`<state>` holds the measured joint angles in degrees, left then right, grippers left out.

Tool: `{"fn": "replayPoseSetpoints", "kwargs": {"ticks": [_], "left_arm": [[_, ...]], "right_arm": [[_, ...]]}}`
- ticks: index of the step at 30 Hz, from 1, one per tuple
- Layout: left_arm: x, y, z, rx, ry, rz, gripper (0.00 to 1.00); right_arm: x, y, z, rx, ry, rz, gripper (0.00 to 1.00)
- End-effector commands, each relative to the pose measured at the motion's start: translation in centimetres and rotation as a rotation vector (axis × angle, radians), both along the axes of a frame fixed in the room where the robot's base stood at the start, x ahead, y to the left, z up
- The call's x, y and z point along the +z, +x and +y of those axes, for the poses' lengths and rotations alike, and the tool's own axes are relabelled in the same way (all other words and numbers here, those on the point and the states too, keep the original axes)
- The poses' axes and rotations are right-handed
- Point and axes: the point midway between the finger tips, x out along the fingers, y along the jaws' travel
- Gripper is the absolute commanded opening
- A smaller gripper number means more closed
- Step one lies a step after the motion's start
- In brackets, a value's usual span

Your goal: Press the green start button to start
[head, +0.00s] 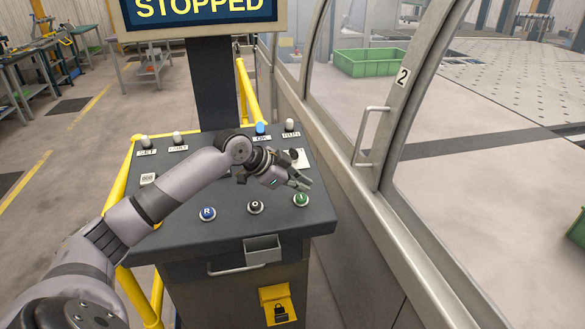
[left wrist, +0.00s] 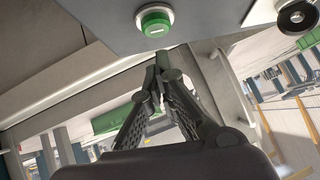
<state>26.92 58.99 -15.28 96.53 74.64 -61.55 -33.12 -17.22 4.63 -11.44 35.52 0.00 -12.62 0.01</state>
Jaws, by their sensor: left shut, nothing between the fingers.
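The green start button (head: 301,199) is at the right end of the front row on the grey control panel (head: 228,235). My left gripper (head: 305,182) is over the panel, just behind the green button in the head view, shut and empty. In the left wrist view the green button (left wrist: 155,22) is in a pale ring at the top, beyond the closed fingertips (left wrist: 172,62), with a visible gap between. The display (head: 200,8) above the panel reads STOPPED. My right gripper is not in view.
A black button (head: 255,207) and a blue R button (head: 208,213) are left of the green one. Several small lamps or switches line the panel's back, one lit blue (head: 261,128). A glazed machine door with a handle (head: 370,138) stands close on the right.

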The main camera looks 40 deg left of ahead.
Motion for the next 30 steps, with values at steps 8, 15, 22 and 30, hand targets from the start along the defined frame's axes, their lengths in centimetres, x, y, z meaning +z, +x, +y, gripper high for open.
{"fn": "replayPoseSetpoints", "kwargs": {"ticks": [8,15,22,30], "left_arm": [[-2.0,0.3,0.4,0.001,0.0,0.0,0.0],[-2.1,0.3,0.4,0.0,0.0,-0.001,0.0],[-3.7,0.5,0.6,0.0,-0.003,0.001,0.0],[-4.3,0.4,0.7,-0.001,0.0,0.008,0.0]], "right_arm": [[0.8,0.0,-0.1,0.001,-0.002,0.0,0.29],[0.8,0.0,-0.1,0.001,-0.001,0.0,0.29],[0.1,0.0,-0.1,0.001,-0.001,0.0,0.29],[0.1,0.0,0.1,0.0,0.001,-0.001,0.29]]}}
